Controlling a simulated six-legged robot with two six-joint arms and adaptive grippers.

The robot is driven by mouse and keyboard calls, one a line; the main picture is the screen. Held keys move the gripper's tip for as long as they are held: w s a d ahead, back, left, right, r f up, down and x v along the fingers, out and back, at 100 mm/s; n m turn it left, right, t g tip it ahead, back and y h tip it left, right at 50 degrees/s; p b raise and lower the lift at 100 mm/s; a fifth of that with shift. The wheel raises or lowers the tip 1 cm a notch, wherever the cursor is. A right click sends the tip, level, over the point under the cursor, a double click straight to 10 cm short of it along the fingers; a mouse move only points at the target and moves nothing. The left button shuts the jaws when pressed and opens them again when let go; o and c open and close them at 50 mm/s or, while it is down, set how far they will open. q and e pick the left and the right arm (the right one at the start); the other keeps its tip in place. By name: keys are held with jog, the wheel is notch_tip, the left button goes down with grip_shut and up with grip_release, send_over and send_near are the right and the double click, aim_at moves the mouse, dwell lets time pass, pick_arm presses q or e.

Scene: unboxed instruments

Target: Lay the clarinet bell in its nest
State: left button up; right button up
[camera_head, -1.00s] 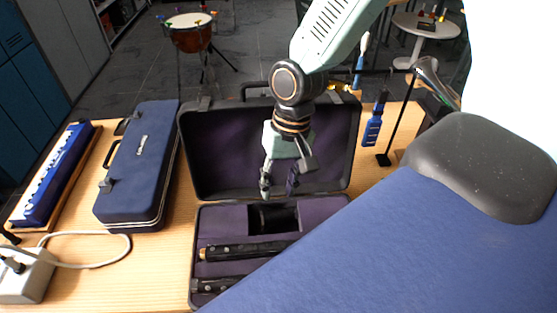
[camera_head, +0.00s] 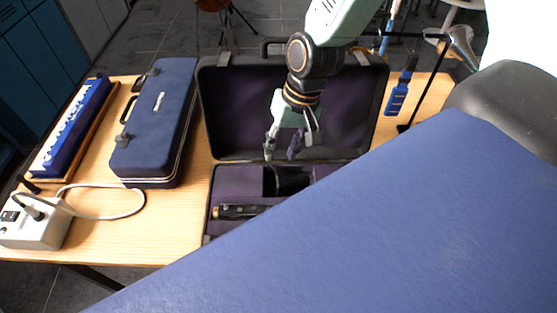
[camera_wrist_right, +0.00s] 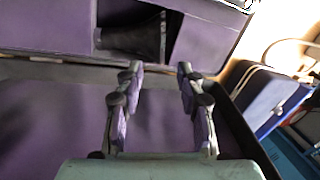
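The open black case (camera_head: 203,115) with purple lining stands on the wooden table. A short dark piece, which looks like the clarinet bell (camera_head: 292,181), lies in the recess nearest the hinge. The recess also shows in the right wrist view, with the dark piece (camera_wrist_right: 147,42) inside it, apart from my fingers. A black clarinet joint (camera_head: 238,211) lies in a slot in front of it. My right gripper (camera_head: 282,151) is open and empty in front of the lid, near the hinge. Its spread fingers (camera_wrist_right: 158,75) show nothing between them but purple lining behind. My left gripper is out of view.
A closed blue case (camera_head: 155,125) stands left of the open case, and a blue keyboard instrument (camera_head: 70,130) lies farther left. A white box with a cable (camera_head: 38,228) sits at the table's front left.

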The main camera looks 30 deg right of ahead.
aim_at(275, 167)
jog(key=shift+b+x, duration=1.6)
jog(key=shift+x, duration=0.7)
jog(key=shift+c, duration=0.3)
grip_shut()
jog(key=shift+o, duration=0.2)
grip_release()
